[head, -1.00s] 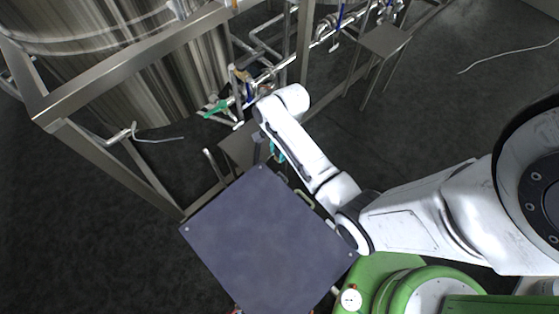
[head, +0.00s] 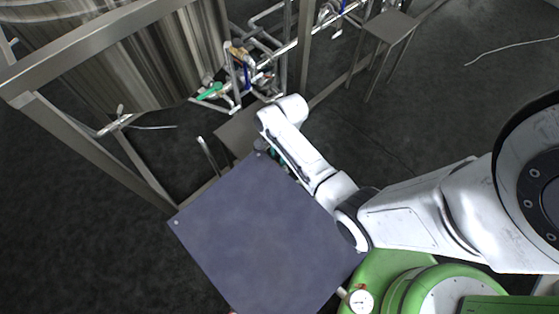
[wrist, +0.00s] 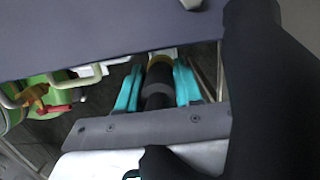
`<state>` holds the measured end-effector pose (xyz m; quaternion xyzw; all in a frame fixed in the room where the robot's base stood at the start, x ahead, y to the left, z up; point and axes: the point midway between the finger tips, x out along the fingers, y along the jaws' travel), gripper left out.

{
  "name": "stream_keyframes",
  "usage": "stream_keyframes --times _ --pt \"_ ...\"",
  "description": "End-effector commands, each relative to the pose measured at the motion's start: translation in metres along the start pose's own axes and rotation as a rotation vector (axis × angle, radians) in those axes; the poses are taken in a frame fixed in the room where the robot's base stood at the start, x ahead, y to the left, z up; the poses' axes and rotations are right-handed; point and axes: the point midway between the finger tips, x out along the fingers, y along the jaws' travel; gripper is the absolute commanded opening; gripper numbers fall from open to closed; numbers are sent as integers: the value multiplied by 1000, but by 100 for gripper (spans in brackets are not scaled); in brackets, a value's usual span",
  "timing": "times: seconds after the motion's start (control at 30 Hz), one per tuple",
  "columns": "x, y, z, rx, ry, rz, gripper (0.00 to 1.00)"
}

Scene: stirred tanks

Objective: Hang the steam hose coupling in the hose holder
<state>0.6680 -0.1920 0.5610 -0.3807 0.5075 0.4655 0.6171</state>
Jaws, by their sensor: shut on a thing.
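My gripper (wrist: 158,78) has teal fingers, shut on either side of a black cylinder with a brass-coloured end, which appears to be the steam hose coupling (wrist: 156,92) in the wrist view. In the head view, only a little teal of my gripper (head: 274,153) shows below the white wrist, beside the upper corner of a dark square plate. The coupling is hidden there. I cannot clearly make out the hose holder in either view. A short upright metal rod (head: 207,155) stands left of my gripper; I cannot tell whether it belongs to the holder.
The dark square plate (head: 265,235) covers much of the lower middle of the head view; I cannot tell whether it is mine. A large steel tank (head: 150,60) in a metal frame (head: 95,50) stands upper left. Pipes with a green-handled valve (head: 210,91) lie beyond my wrist. Open floor lies right.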

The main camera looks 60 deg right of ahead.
Motion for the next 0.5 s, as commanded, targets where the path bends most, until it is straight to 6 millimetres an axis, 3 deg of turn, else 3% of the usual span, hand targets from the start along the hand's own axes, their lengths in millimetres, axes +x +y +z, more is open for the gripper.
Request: stream_keyframes --times 0.33,0.5 --pt "40 0 -8 1 0 2 0" --pt "49 -1 -10 1 1 -1 0"
